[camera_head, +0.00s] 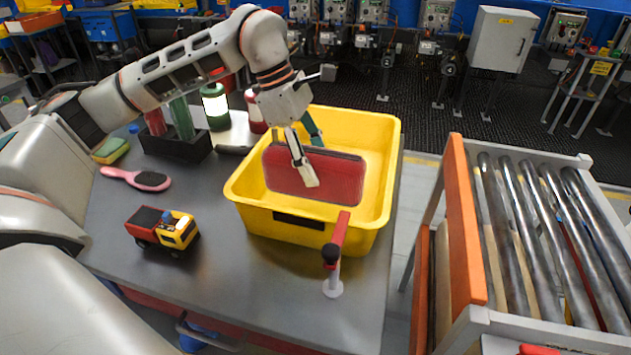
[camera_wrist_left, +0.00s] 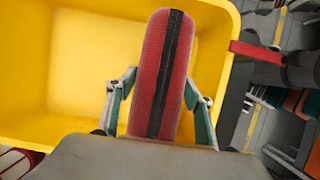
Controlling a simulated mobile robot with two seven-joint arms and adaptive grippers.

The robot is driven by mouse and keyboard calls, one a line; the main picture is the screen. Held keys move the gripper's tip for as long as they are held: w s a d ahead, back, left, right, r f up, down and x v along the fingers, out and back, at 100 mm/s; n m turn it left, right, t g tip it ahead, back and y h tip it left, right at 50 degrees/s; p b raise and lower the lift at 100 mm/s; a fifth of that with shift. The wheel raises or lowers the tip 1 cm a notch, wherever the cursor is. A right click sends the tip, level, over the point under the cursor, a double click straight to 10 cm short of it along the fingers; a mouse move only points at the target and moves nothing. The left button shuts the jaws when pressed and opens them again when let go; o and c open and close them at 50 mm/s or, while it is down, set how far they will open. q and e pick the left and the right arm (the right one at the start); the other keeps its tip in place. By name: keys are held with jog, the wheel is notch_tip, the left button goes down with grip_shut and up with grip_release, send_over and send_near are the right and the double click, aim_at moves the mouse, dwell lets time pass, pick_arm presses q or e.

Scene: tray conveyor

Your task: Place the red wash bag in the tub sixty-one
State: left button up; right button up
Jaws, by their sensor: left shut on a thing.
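The red wash bag (camera_head: 335,180) is held by my left gripper (camera_head: 311,160) inside the opening of the yellow tub (camera_head: 259,210). The tub stands on the grey table with a dark label on its front; I cannot read a number there. In the left wrist view, the bag (camera_wrist_left: 160,65) is red with a black zip strip down its middle. The left gripper's fingers (camera_wrist_left: 157,95) press on its two sides over the tub (camera_wrist_left: 85,75). Whether the bag touches the tub floor I cannot tell. My right gripper is not in view.
A red-armed stand (camera_head: 334,265) is close to the tub's front. A toy truck (camera_head: 162,229), a pink hairbrush (camera_head: 136,179), a dark box (camera_head: 176,145) and a green lantern (camera_head: 215,105) are on the table to the left. A roller conveyor (camera_head: 535,235) stands at the right.

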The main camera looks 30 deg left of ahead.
pick_arm(q)
jog(key=shift+f, duration=2.45)
jog(key=shift+f, duration=0.1)
jog(key=o, duration=1.4)
jog(key=shift+f, duration=0.1)
jog(key=shift+b, duration=0.3)
jog(key=p+v, duration=0.1)
jog(key=v, duration=1.1)
jog(key=shift+s+a, duration=0.1)
